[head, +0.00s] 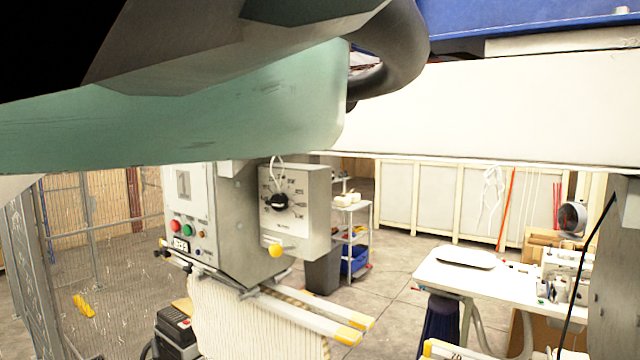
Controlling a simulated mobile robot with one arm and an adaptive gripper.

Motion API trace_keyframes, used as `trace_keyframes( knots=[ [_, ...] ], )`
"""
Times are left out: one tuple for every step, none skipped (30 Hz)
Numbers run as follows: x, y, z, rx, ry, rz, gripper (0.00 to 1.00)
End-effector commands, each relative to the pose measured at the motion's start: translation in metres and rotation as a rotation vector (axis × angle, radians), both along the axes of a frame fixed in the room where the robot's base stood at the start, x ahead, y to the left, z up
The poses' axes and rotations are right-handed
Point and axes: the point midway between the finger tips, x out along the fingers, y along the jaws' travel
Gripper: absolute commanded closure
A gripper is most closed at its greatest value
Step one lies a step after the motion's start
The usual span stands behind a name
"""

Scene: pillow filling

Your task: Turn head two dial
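A grey control box (310,235) carries a round black dial (280,202) with markings around it, in the middle of the head view. A yellow knob (275,250) sits below the dial. To its left, a panel (188,212) has a red button, a green button and a small display. I cannot read a head number on either box. My gripper is not in view. Large dark and green shapes at the top left hide the upper part of the scene.
Rails with yellow ends (348,335) stick out below the boxes. A wire mesh fence (85,260) stands at the left. A white table (470,278) with a sewing machine (568,275) is at the right. Open concrete floor lies between, with a shelf cart (355,240) behind.

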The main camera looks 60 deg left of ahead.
Motion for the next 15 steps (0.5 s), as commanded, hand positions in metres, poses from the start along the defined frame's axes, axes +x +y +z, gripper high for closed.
trace_keyframes(
  knots=[
    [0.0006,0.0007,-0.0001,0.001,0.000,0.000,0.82],
    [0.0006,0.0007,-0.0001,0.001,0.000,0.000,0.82],
    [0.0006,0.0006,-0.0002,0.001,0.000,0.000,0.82],
    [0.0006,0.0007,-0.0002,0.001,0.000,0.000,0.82],
    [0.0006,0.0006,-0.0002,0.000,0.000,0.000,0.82],
    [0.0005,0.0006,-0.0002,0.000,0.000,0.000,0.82],
    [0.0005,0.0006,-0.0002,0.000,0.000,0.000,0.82],
    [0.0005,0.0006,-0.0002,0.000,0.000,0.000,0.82],
    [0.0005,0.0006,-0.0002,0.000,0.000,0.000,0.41],
    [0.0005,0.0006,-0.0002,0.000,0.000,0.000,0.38],
    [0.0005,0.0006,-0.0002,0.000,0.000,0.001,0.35],
    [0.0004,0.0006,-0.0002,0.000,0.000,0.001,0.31],
    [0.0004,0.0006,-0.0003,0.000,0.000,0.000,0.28],
    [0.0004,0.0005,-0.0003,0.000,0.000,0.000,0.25],
    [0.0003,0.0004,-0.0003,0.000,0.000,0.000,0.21]
  ],
)
